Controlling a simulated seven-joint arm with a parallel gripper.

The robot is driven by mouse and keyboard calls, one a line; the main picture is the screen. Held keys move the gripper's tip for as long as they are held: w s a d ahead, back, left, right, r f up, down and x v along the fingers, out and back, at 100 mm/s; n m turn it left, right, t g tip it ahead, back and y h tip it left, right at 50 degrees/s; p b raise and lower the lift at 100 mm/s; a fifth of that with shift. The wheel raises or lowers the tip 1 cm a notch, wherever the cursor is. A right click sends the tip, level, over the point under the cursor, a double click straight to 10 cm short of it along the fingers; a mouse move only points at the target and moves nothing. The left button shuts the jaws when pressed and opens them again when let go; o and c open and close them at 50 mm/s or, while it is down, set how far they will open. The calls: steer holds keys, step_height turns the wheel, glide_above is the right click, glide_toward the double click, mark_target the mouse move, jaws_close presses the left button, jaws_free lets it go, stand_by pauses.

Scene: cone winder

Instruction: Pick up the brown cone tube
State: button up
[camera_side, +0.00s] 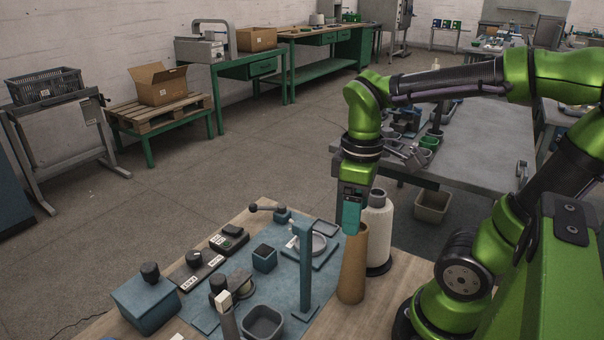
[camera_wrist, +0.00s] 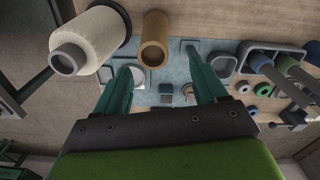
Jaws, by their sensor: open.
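The brown cone tube (camera_side: 352,270) stands upright on the wooden table, narrow end up, in the side view. In the wrist view the brown cone tube (camera_wrist: 155,38) shows its open end, beyond the fingertips and a little left of the middle between them. My gripper (camera_side: 351,226) points down at the top of the tube in the side view and overlaps its upper edge; whether they touch I cannot tell. In the wrist view my gripper (camera_wrist: 164,72) is open with green fingers apart and nothing between them.
A white yarn cone (camera_side: 378,222) stands close behind the tube, and left of it in the wrist view (camera_wrist: 88,40). A blue-grey post (camera_side: 304,270) rises just left of the tube. A blue mat (camera_side: 283,295) holds several small fixtures and a square bin (camera_side: 262,322).

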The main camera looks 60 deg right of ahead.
steer(key=f, duration=0.3)
steer(key=d+f, duration=0.1)
steer(key=f, duration=0.1)
steer(key=shift+s+f, duration=0.15)
steer(key=shift+f, duration=0.2)
steer(key=c, duration=1.1)
steer(key=shift+o, duration=0.2)
steer(key=shift+r, duration=0.1)
step_height(320, 180, up, 16)
